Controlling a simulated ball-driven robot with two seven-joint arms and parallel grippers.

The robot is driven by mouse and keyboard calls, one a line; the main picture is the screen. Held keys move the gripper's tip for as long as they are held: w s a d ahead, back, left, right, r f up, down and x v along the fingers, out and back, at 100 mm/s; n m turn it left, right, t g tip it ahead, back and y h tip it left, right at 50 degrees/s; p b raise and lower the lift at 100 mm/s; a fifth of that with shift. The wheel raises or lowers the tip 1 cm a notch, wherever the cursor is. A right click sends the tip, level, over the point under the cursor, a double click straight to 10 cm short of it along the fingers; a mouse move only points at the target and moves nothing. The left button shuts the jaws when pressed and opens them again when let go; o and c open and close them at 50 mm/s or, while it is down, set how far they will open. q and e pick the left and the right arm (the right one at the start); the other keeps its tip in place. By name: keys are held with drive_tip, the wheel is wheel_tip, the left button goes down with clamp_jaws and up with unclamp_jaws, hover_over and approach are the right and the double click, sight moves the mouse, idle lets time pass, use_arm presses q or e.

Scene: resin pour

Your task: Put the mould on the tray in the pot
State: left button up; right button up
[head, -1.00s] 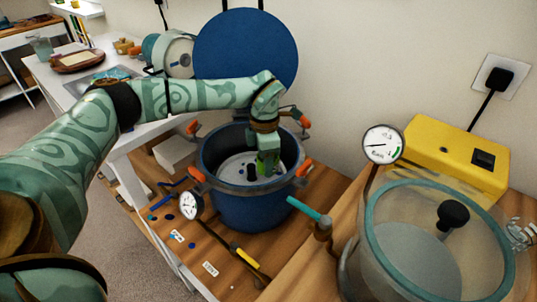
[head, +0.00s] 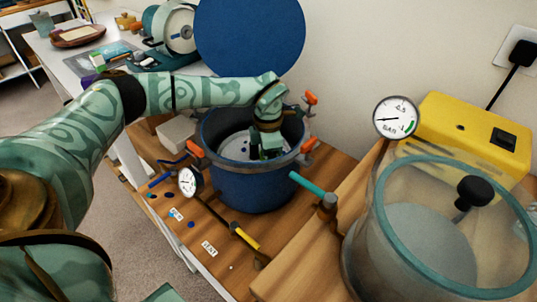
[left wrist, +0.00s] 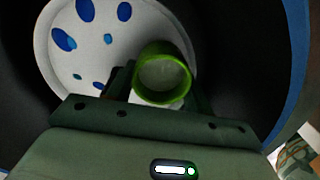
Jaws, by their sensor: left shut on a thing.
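The blue pot (head: 250,190) stands open on the wooden bench. Inside it lies a pale round tray (head: 232,147) with blue spots, which also shows in the left wrist view (left wrist: 100,58). My left gripper (head: 266,151) reaches down inside the pot, right of its middle. It is shut on the mould (left wrist: 163,78), a small bright green round cup with a pale inside, seen between the fingers in the left wrist view. The mould is over the tray's edge area in that view; I cannot tell whether it touches the tray. My right gripper is not in view.
A blue round lid (head: 250,38) stands behind. A clear chamber (head: 450,230) and a yellow pump (head: 475,135) are at right. A teal-handled valve (head: 307,185) lies between pot and chamber.

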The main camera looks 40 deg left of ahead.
use_arm(q)
drive_tip(key=shift+f, duration=0.5)
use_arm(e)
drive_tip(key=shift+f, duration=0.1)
use_arm(q)
drive_tip(key=o, duration=1.1)
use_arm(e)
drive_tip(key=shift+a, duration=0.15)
use_arm(q)
drive_tip(key=shift+r, duration=0.1)
wheel_tip(320, 180, up, 15)
drive_tip(key=p, duration=1.2)
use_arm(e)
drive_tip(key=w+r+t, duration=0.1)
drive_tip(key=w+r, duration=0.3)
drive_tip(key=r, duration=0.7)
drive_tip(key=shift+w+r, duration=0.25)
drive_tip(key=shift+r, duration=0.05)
